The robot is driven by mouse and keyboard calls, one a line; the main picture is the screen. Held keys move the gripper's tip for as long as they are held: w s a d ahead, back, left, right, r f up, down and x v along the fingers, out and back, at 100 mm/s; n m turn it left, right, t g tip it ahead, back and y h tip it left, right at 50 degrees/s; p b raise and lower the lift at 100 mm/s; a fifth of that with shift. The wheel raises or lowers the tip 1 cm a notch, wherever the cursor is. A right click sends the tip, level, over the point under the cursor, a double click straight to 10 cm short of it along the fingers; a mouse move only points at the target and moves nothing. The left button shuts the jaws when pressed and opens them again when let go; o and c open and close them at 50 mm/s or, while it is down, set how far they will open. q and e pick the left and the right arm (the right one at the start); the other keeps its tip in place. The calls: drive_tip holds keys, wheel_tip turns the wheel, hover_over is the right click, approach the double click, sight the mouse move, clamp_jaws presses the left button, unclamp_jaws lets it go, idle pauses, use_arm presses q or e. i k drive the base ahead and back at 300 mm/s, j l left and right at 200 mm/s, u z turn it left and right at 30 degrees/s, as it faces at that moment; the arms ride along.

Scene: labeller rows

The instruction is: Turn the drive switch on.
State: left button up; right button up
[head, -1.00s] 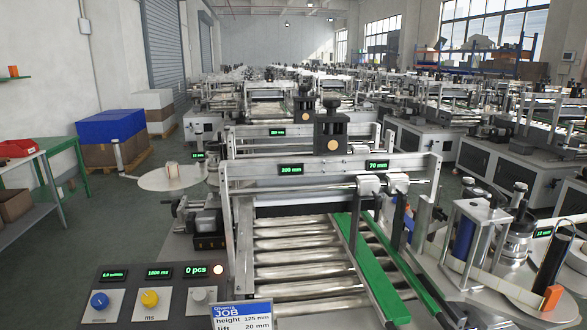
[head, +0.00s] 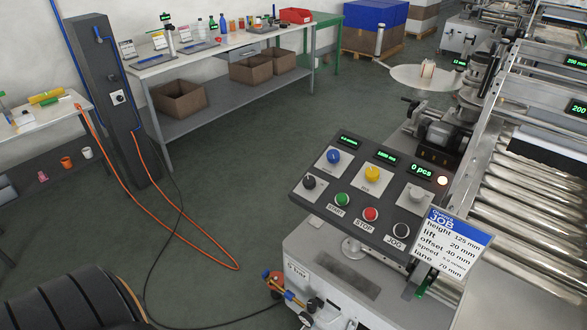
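The labeller's dark control panel (head: 372,192) is in the middle of the head view. It carries a black knob (head: 309,182), a blue knob (head: 334,157), a yellow knob (head: 372,174) and a grey knob (head: 415,195). Below them are a green START button (head: 342,199), a red STOP button (head: 371,214) and a black JOG button (head: 401,230). A round lamp (head: 442,181) glows beside the "0 pcs" display. No readable label marks any of them as the drive switch. Neither gripper is in view.
A dark pillar (head: 108,100) at left bears a rotary switch (head: 118,97). An orange hose (head: 190,232) and a black cable lie on the floor. A job card (head: 452,243) stands at the panel's right. A workbench (head: 230,45) lines the wall; open floor (head: 230,150) lies between.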

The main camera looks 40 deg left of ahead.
sight(309, 182)
drive_tip(key=u, duration=1)
